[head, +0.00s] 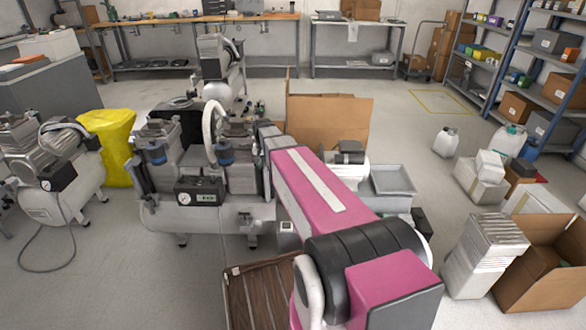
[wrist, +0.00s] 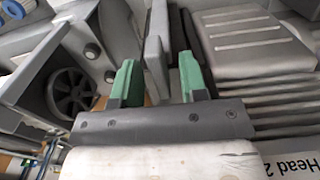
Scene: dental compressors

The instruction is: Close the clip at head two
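In the wrist view, my gripper (wrist: 160,78) has two green fingers set apart. A light grey upright plate, which looks like the clip (wrist: 155,55), stands between them, close to the left finger. I cannot tell whether it touches. A dark strip lies beside the plate, near the right finger. The grey ribbed head two (wrist: 255,45) is to the right, and the label "Head 2" (wrist: 285,165) shows at the lower right. In the head view, the compressor (head: 200,205) stands left of my pink arm. My arm hides my gripper and the clip there.
In the wrist view, a grey bracket with a dark fan wheel (wrist: 72,90) lies left of the fingers. In the head view, another compressor (head: 50,180) and a yellow-covered item (head: 108,140) stand at left. Cardboard boxes (head: 330,125) stand behind my arm; an open carton (head: 545,265) is at right.

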